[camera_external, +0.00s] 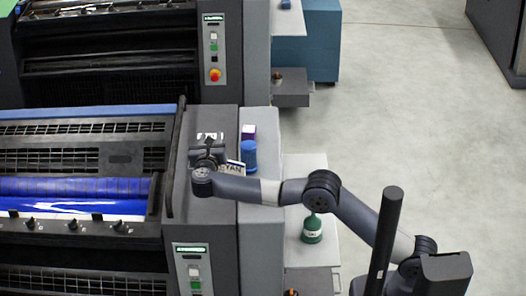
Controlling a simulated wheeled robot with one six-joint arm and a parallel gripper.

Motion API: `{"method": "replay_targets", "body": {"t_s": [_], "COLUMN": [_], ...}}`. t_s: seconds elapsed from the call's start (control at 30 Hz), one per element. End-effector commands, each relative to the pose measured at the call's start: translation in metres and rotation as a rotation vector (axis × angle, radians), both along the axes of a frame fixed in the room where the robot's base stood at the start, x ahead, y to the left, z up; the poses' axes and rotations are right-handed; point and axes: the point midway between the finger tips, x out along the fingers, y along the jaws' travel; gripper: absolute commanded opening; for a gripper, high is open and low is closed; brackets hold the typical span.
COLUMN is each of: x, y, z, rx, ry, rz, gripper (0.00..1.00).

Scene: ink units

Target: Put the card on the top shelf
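A white card (233,168) with dark letters reading "YAN" in the part that shows stands beside my gripper, partly hidden by my arm. My gripper (208,146) is over the grey top of the ink unit, at the left end of my outstretched arm. Its fingers are small and dark here, and I cannot tell whether they are open or shut, or whether they touch the card. The grey top surface (262,122) lies around and below the gripper. I cannot tell which surface is the top shelf. A lower pale side shelf (305,254) is at the right of the unit.
A green bottle (312,229) stands on the side shelf below my arm. A blue ink roller (75,188) lies at left. The floor (420,120) is clear.

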Motion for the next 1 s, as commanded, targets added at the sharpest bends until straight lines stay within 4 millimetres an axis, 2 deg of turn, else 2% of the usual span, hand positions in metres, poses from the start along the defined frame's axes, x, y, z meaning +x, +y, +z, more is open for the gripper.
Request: {"method": "replay_targets", "body": {"t_s": [0.03, 0.1, 0.2, 0.33, 0.47, 0.67, 1.0], "x": [0.015, 0.033, 0.052, 0.066, 0.066, 0.040, -0.031], "y": [-0.005, -0.009, -0.018, -0.035, -0.058, -0.101, -0.167], "z": [0.005, 0.008, 0.009, 0.006, -0.001, -0.015, -0.030], "rx": [-0.018, -0.047, -0.085, -0.122, -0.143, -0.142, -0.072], "ry": [0.011, 0.033, 0.069, 0.122, 0.181, 0.270, 0.370], "rz": [0.045, 0.132, 0.260, 0.427, 0.593, 0.846, 1.165], "gripper": [0.34, 0.34, 0.34, 0.34, 0.34, 0.34, 0.34]}}
